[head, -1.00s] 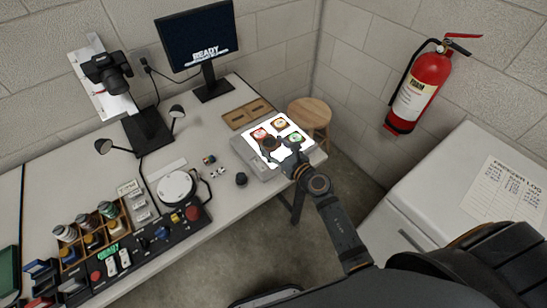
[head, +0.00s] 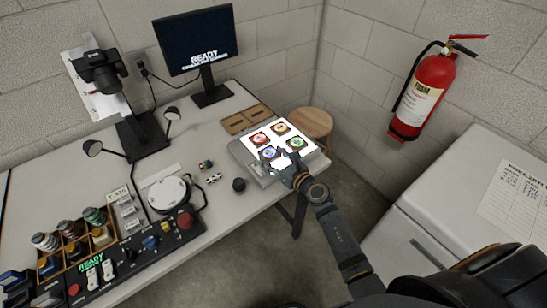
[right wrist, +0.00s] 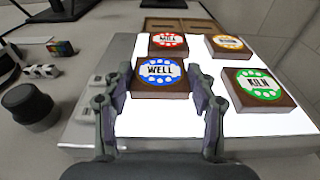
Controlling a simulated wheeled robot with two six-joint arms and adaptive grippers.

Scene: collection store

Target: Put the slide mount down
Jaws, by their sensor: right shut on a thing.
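A dark brown slide mount with a blue WELL label (right wrist: 160,75) is between the fingers of my right gripper (right wrist: 164,95), which is shut on it. In the head view the blue mount (head: 268,153) is at the near left part of the lit panel (head: 284,160), with my right gripper (head: 275,161) at its near side. It looks level and at or very close to the panel's surface; the exact contact is hard to tell. Red (right wrist: 168,43), orange (right wrist: 230,45) and green KILN (right wrist: 257,88) mounts lie on the panel. My left gripper is not in view.
A wooden tray (head: 247,117) lies behind the panel. A black knob (head: 239,184) and a small coloured cube (head: 206,164) are left of it. A round wooden stool (head: 311,122) stands beyond the table's right edge.

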